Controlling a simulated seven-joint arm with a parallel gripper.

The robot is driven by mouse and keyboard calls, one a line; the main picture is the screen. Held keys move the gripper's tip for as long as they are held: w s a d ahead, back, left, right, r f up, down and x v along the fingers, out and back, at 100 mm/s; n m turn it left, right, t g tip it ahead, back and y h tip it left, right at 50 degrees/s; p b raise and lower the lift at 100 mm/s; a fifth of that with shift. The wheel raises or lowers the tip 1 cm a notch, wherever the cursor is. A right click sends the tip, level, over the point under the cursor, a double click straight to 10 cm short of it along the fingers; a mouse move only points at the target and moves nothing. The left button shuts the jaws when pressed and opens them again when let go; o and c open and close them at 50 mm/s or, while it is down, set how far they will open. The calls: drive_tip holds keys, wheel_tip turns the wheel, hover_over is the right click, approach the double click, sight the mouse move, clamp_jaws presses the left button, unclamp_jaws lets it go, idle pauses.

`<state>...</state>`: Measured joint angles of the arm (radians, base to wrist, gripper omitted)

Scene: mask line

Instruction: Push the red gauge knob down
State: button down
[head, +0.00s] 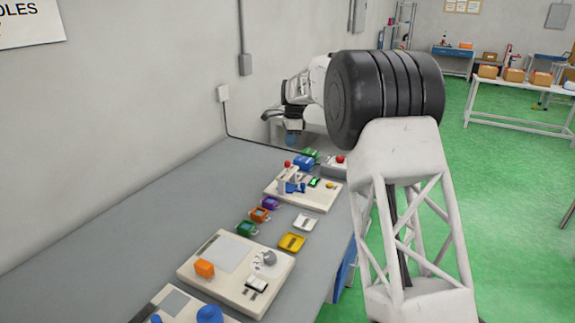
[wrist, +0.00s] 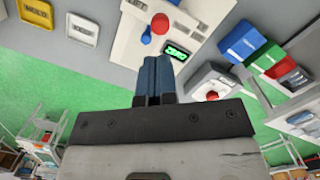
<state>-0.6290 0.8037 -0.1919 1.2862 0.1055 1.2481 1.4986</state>
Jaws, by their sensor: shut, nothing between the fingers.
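A round red knob (head: 288,163) stands on a cream panel (head: 322,202) in the middle of the bench, beside small blue parts. The wrist view shows the red knob (wrist: 160,23) just beyond my fingertips, with a green display (wrist: 175,50) near it. My gripper (head: 291,139) appears above the bench, higher in the picture than the panel. Its blue fingers (wrist: 157,60) are together and empty. A gap shows between fingertips and knob in the wrist view; the true distance is unclear. Part of the gripper is hidden by my arm.
A grey box with a red button (head: 340,158) stands behind the panel, near blue and green blocks (head: 304,162). Small coloured trays (head: 291,242) and another cream panel (head: 215,288) lie nearer. The wall runs along the bench's left; bare bench lies beside it.

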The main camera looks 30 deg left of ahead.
sight(288, 162)
drive_tip(key=shift+f, duration=0.15)
idle(0.3)
drive_tip(key=shift+s+a+f, duration=0.15)
drive_tip(key=shift+f, duration=1.55)
drive_tip(key=shift+s+a+f, duration=0.1)
drive_tip(key=shift+a+f, duration=0.05)
drive_tip(key=shift+f, duration=2.45)
drive_tip(key=shift+w+d+r, duration=0.35)
drive_tip(key=shift+w+d, duration=0.2)
drive_tip(key=shift+d, duration=0.1)
drive_tip(key=shift+w+d+r, duration=0.25)
drive_tip(key=shift+w+d, duration=0.15)
drive_tip(key=shift+d, duration=0.1)
